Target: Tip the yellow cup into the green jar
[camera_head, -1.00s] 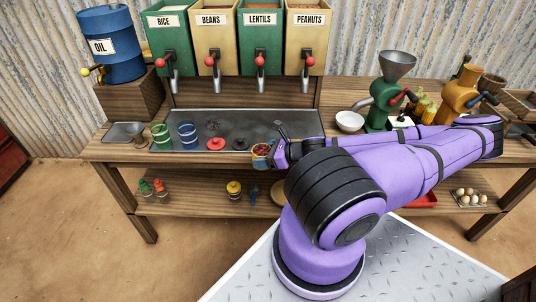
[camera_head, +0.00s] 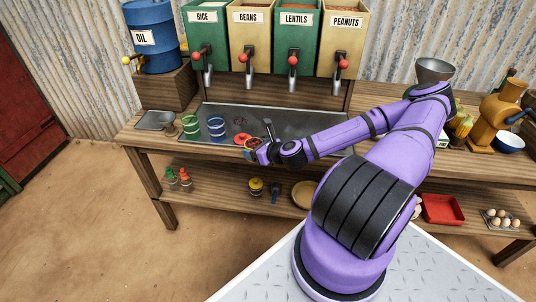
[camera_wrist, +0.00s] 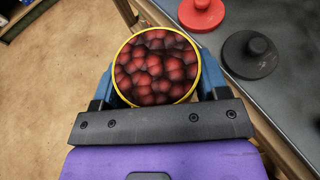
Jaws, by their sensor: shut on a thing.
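My gripper (camera_wrist: 158,90) is shut on the yellow cup (camera_wrist: 118,88), its blue fingers on either side. In the wrist view the cup's round yellow rim encloses dark red, bean-like pieces that fill it. In the head view the cup (camera_head: 249,147) is at the front edge of the counter tray, partly hidden by my gripper (camera_head: 257,148). The green jar (camera_head: 190,128) stands on the tray to the left of the cup, apart from it, with a blue jar (camera_head: 216,128) between them. The green jar is not in the wrist view.
A red lid (camera_wrist: 203,15) and a black lid (camera_wrist: 250,56) lie on the grey tray (camera_head: 300,121) near the cup. Dispensers with levers (camera_head: 246,58) hang behind. A shelf (camera_head: 225,185) runs below.

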